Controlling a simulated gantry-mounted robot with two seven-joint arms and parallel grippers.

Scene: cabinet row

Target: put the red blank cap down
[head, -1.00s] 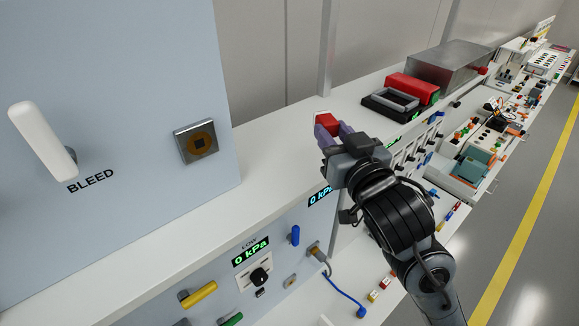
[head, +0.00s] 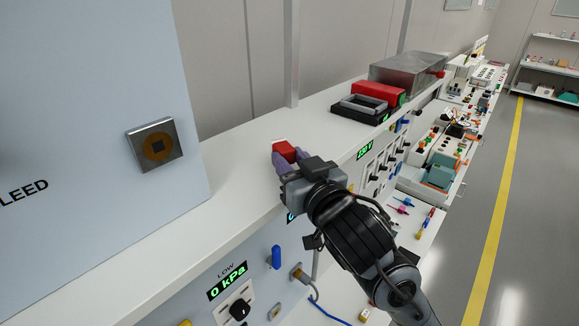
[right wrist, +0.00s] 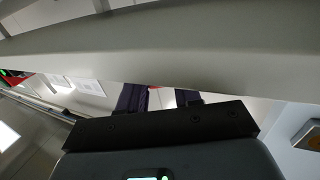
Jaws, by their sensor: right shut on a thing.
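The red blank cap (head: 285,150) is a small red block with a pale edge. My right gripper (head: 284,160) is shut on it, with purple fingers around its sides. The cap is over the white cabinet top (head: 232,176), near its front edge; I cannot tell whether it touches the surface. My left gripper is not in view.
A pale blue panel with a square brown-centred fitting (head: 155,145) stands at the left. Further along the top are a black tray (head: 361,109), a red block (head: 379,92) and a metal box (head: 408,73). The top between the panel and tray is mostly clear.

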